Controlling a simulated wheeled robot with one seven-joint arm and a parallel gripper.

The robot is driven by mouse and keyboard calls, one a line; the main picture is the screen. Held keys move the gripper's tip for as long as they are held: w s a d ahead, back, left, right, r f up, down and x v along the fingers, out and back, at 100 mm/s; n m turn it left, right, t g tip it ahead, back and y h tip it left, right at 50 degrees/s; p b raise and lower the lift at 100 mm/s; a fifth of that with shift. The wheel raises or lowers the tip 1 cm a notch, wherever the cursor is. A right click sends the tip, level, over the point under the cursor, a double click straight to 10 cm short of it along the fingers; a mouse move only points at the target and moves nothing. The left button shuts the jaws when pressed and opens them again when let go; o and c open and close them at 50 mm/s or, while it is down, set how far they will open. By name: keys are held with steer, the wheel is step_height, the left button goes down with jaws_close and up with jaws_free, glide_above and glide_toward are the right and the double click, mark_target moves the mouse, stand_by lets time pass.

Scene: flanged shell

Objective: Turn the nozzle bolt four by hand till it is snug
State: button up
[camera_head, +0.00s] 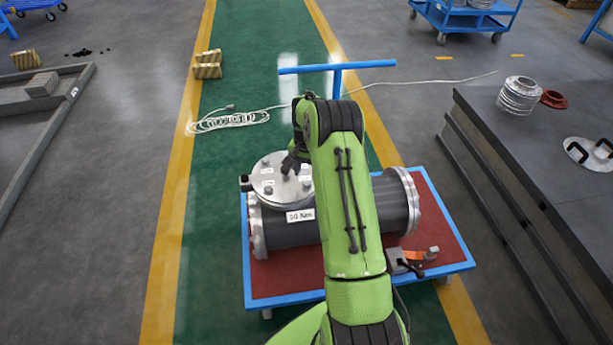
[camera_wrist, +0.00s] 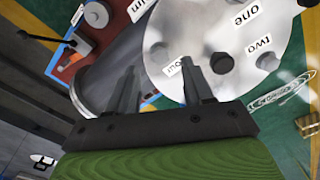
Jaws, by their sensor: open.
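The dark grey flanged shell (camera_head: 285,232) lies on a cart, with a round metal nozzle cover (camera_head: 270,190) on top. In the wrist view the cover (camera_wrist: 215,35) carries several bolts and labels. A label with its start hidden, reading "our" (camera_wrist: 183,65), sits by the right finger. A grey bolt (camera_wrist: 160,52) near the cover's edge appears just beyond the gap between my fingertips. My gripper (camera_wrist: 159,68) is open and empty over the cover's edge; whether the fingers reach down around that bolt I cannot tell. In the head view my gripper (camera_head: 293,165) is small and dark over the cover.
The blue-edged cart (camera_head: 455,264) has a red top with a small grey tool (camera_head: 405,262) at its right. A darker, taller bolt (camera_wrist: 222,62) stands right of my fingers. A grey bench (camera_head: 560,135) is at right; a cable coil (camera_head: 228,121) lies on the floor.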

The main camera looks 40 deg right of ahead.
step_height(320, 180, up, 11)
steer(key=p, duration=0.2)
steer(key=shift+r+p, duration=0.2)
steer(key=shift+p, duration=0.15)
step_height(320, 180, up, 11)
steer(key=n+t+p, duration=0.1)
steer(key=n+p, duration=0.1)
glide_above(307, 184)
steer(key=s+a, duration=0.1)
steer(key=a, duration=0.4)
steer(key=s+a+r+n+t+h+p, duration=0.1)
steer(key=s+a+r+n+p, duration=0.1)
steer(key=s+a+r, duration=0.4)
steer(key=s+a+r+n+t+p, duration=0.15)
steer(key=s+a+r, duration=0.25)
steer(key=r, duration=0.4)
steer(key=s+a+r+n+t+p, duration=0.1)
steer(key=s+a+n, duration=0.2)
steer(key=s, duration=0.6)
steer(key=s+a+r+n+t+y+p, duration=0.1)
steer(key=s+a+r+n+p, duration=0.1)
steer(key=s, duration=0.7)
steer(key=a+n, duration=0.1)
steer(key=a, duration=0.1)
steer(key=shift+s+a, duration=0.15)
steer(key=shift+a, duration=0.25)
steer(key=shift+r, duration=0.1)
